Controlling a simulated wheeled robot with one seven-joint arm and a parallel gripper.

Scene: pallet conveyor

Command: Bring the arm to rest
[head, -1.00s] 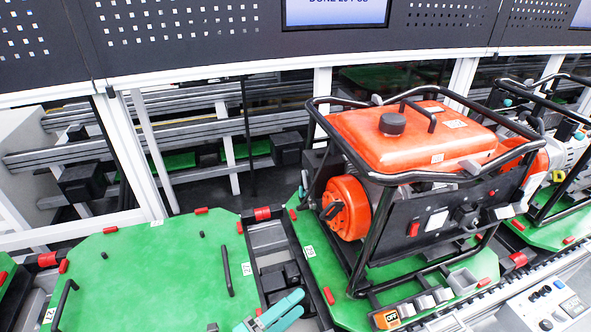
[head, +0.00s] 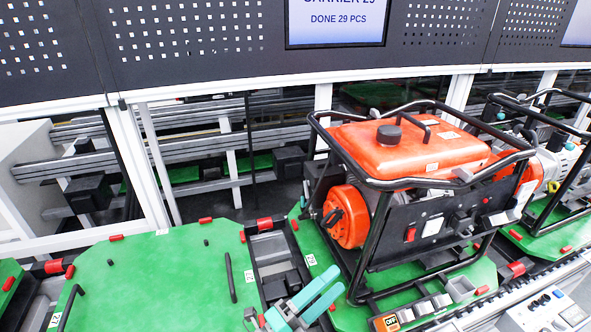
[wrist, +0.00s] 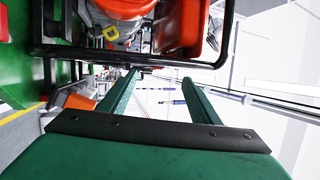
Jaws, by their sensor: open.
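My gripper (head: 338,277) is low in the head view, with two teal fingers in front of the near-left corner of the generator's frame. In the wrist view the fingers (wrist: 160,76) are apart with nothing held between them. The orange generator (head: 425,155) stands upright in its black tube frame on a green pallet (head: 308,240). In the wrist view the generator's black frame (wrist: 150,52) and orange parts lie beyond the fingertips. I cannot tell the exact gap between fingers and frame.
An empty green pallet (head: 150,280) with a black handle lies to the left. Another generator (head: 555,150) stands at the right. A switch box marked OFF (head: 386,323) sits at the pallet's front edge. A control panel (head: 548,312) is at lower right. A screen (head: 336,20) hangs above.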

